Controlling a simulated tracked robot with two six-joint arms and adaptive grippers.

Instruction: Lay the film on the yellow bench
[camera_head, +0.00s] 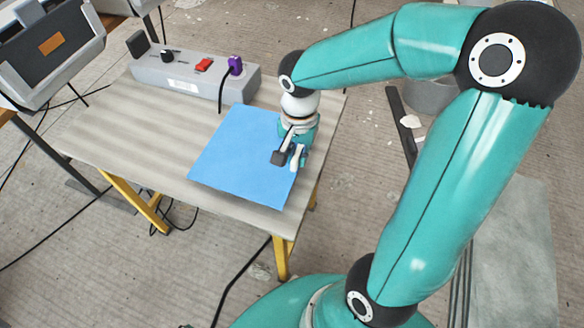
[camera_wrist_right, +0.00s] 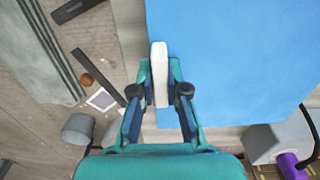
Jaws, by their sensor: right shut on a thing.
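The blue film (camera_head: 240,155) is spread flat over the front right part of the yellow-legged bench (camera_head: 110,140). I cannot tell whether all of it touches the top. It also fills much of the right wrist view (camera_wrist_right: 235,60). My right gripper (camera_head: 292,157) is at the film's right edge, pointing down. In the right wrist view its fingers (camera_wrist_right: 160,92) are shut on a white bar (camera_wrist_right: 159,62) at that edge, which seems to belong to the film. The gripper hides part of this edge. My left gripper is not in view.
A grey control box (camera_head: 190,80) with a red switch and a purple plug (camera_head: 235,66) stands along the bench's back, its black cable hanging near the film. The bench's left part is bare. A dark machine (camera_head: 50,45) stands at the far left. Cables lie on the floor.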

